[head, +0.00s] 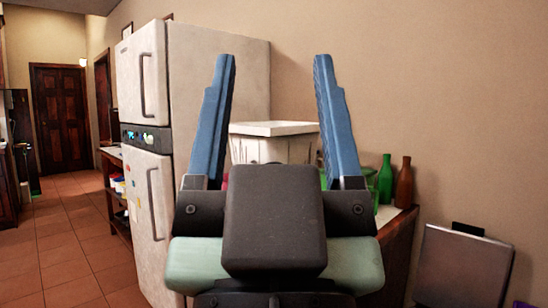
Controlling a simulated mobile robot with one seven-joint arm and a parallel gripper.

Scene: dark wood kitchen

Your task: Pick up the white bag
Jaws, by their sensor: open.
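My gripper (273,62) is raised in the middle of the head view. Its two blue fingers point up and stand wide apart, with nothing between them touching either one. Behind and between the fingers is a white boxy object (272,148) with a flat, lid-like top. It stands at the back of the wooden counter (398,246), and my gripper hides its lower part. I cannot tell whether this is the white bag; no other clear white bag shows.
A white fridge (150,180) stands left of the counter. A grey panel-like object (464,264) is at the lower right. Tiled floor (65,245) is open at left.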

